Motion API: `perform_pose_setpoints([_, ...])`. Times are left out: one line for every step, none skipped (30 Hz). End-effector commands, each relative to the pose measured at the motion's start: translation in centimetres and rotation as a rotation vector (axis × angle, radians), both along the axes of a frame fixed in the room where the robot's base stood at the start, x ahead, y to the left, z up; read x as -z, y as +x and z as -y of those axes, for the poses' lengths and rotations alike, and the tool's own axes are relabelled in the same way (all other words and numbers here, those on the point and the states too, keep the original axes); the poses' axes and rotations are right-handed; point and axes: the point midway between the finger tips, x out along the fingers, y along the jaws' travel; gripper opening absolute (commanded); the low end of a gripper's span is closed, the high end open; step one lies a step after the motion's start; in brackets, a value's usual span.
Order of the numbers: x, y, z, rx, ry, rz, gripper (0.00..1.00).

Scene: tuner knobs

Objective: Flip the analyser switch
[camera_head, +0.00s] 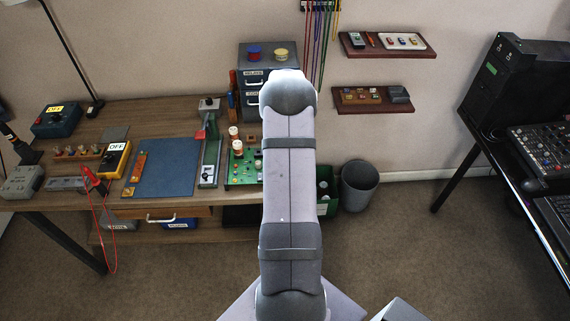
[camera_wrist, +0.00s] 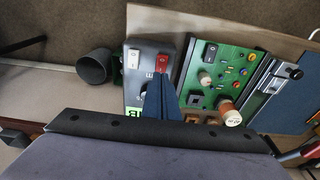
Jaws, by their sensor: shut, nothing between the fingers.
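In the wrist view a grey box (camera_wrist: 136,80) on the bench carries a white switch (camera_wrist: 133,60) and a red switch (camera_wrist: 162,64). A small green patch shows at its near edge, and its lettering is too small to read, so I cannot confirm that it is the analyser. My gripper (camera_wrist: 157,76) is shut and empty, its dark fingers over the box with the tips just beside the red switch. I cannot tell whether they touch it. In the head view my own arm hides the gripper and this box.
Right of the box in the wrist view are a green circuit board (camera_wrist: 231,70) with a black switch (camera_wrist: 210,52) and copper coils, then a metal slide fixture (camera_wrist: 275,85) and a blue mat (camera_wrist: 302,100). A dark bin (camera_wrist: 95,66) stands on the floor to the left.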

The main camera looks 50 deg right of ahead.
Motion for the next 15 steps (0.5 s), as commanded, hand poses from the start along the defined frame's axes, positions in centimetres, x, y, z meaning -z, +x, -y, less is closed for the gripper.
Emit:
perform_pose_setpoints([-0.7, 0.0, 0.0, 0.0, -0.001, 0.001, 0.0])
perform_pose_setpoints([-0.9, 0.0, 0.0, 0.0, -0.001, 0.001, 0.0])
perform_pose_setpoints([-1.2, 0.0, 0.0, 0.0, -0.001, 0.001, 0.0])
perform_pose_setpoints([-1.4, 0.0, 0.0, 0.0, -0.001, 0.001, 0.0])
perform_pose_setpoints([-1.6, 0.0, 0.0, 0.0, -0.001, 0.001, 0.0])
perform_pose_setpoints([-1.9, 0.0, 0.0, 0.0, -0.001, 0.001, 0.0])
perform_pose_setpoints([-2.1, 0.0, 0.0, 0.0, -0.001, 0.001, 0.0])
perform_pose_setpoints([-2.3, 0.0, 0.0, 0.0, -0.001, 0.001, 0.0])
perform_pose_setpoints([-2.6, 0.0, 0.0, 0.0, -0.001, 0.001, 0.0])
perform_pose_setpoints([-2.9, 0.0, 0.0, 0.0, -0.001, 0.001, 0.0])
perform_pose_setpoints([-3.1, 0.0, 0.0, 0.0, -0.001, 0.001, 0.0])
perform_pose_setpoints([-3.4, 0.0, 0.0, 0.0, -0.001, 0.001, 0.0])
perform_pose_setpoints([-3.6, 0.0, 0.0, 0.0, -0.001, 0.001, 0.0])
perform_pose_setpoints([-3.8, 0.0, 0.0, 0.0, -0.001, 0.001, 0.0])
perform_pose_setpoints([-4.1, 0.0, 0.0, 0.0, -0.001, 0.001, 0.0])
